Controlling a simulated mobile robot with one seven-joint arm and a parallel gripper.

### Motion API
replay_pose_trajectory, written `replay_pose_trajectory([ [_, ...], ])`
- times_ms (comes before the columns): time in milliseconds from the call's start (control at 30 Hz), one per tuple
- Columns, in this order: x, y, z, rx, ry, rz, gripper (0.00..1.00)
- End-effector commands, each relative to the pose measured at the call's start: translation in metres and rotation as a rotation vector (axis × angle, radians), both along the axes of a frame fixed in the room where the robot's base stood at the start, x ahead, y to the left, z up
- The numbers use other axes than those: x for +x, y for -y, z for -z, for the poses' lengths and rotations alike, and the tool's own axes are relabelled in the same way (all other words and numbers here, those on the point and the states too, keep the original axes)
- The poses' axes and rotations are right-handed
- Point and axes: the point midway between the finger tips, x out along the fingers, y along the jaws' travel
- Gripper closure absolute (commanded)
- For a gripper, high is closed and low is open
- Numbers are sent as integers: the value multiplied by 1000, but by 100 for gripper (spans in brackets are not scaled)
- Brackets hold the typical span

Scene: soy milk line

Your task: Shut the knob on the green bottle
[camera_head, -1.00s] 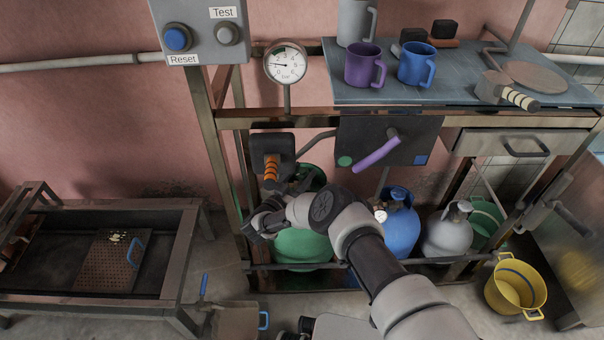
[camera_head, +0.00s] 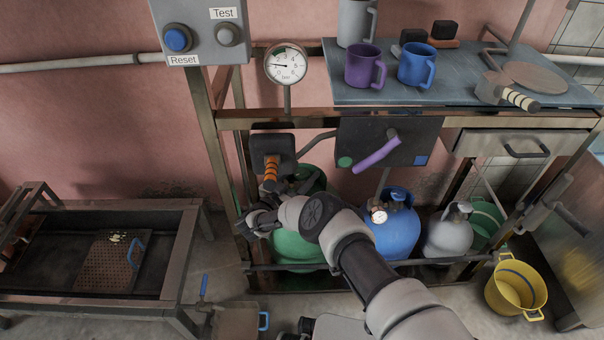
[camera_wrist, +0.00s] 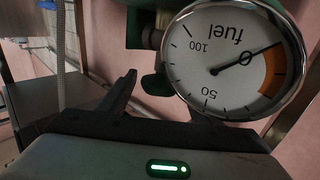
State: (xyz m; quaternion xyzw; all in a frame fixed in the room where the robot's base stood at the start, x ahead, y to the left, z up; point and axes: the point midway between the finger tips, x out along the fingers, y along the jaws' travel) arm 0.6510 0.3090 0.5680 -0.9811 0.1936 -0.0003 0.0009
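The green bottle (camera_head: 298,250) stands on the floor rack under the bench in the head view, partly hidden by my arm. In the wrist view a round white gauge marked fuel (camera_wrist: 232,58) fills the upper right. A small green part, which looks like the knob (camera_wrist: 157,84), sits left of the gauge, below a larger green shape. My gripper (camera_wrist: 162,92) points toward the green part. Its left finger stands apart from the green part; its right finger is mostly hidden behind the gauge. In the head view my gripper is at the bottle's top and its fingers are unclear.
A blue bottle (camera_head: 398,232) and a grey bottle (camera_head: 447,236) stand to the right. An orange-striped handle (camera_head: 271,167) and a purple lever (camera_head: 376,154) are above. A rack rail (camera_head: 420,261) crosses in front. A yellow bucket (camera_head: 515,287) is at right.

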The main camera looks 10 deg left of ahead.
Motion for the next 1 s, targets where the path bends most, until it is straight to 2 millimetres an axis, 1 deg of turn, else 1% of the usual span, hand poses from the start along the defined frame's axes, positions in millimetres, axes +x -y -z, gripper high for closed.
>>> replay_pose_trajectory([
  [133,-2,-1,0,-1,0,0,42],
  [233,-10,-5,-1,-1,0,-2,42],
  [500,-52,-22,-1,-1,-3,-4,42],
  [600,-62,-26,-1,0,0,-1,42],
  [733,-69,-29,0,0,0,-1,42],
  [967,-70,-29,0,0,0,0,42],
  [1000,-70,-29,0,0,0,0,40],
])
